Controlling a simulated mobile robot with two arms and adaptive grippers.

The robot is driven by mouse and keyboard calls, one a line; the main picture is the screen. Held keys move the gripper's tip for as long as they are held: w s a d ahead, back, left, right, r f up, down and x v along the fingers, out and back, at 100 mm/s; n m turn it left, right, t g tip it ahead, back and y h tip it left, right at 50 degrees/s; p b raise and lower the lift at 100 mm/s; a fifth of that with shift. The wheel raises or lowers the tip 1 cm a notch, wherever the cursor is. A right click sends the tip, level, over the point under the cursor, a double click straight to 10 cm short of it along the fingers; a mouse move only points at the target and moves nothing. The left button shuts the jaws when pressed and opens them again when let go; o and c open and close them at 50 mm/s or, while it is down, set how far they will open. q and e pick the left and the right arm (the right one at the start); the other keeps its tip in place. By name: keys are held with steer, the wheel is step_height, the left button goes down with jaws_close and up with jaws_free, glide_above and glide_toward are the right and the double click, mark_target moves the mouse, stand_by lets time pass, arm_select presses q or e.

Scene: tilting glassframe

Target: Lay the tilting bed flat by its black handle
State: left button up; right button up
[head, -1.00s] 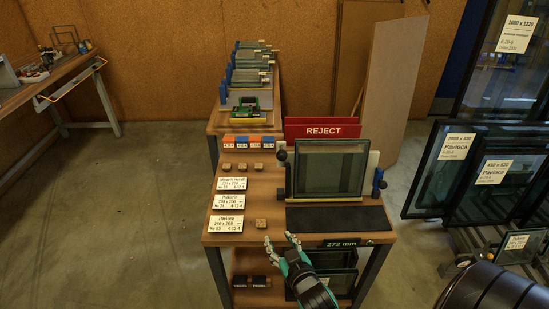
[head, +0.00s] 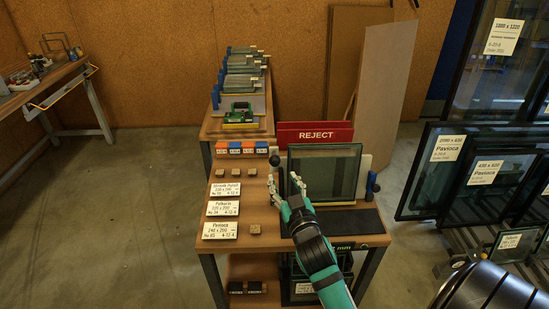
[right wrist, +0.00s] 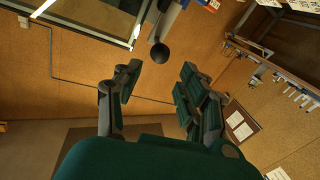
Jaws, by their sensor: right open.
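The tilting bed stands tilted up on the workbench and bears a dark-edged glass frame (head: 325,172). Its black handle, a round ball knob (head: 274,160), sticks up at the bed's left side. My right gripper (head: 284,182) is open and empty, with its fingers pointing toward the knob from the near side. In the right wrist view, the black knob (right wrist: 159,53) shows just beyond the fingertips of the open gripper (right wrist: 160,76), roughly centred between them and not gripped. My left gripper is not in view.
A red REJECT sign (head: 315,134) stands behind the bed. White labels (head: 222,208) and small wooden blocks (head: 257,229) lie left of it. A dark mat (head: 350,222) lies in front. A blue-handled part (head: 371,184) is at the bed's right. Glass panes on racks (head: 440,170) stand right.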

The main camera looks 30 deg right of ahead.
mark_target(276, 165)
steer(key=p+x, duration=0.1)
steer(key=x, duration=0.8)
steer(key=shift+w+d, duration=0.15)
steer(key=shift+w, duration=0.15)
steer(key=shift+c, duration=0.3)
steer(key=shift+f, duration=0.1)
jaws_close()
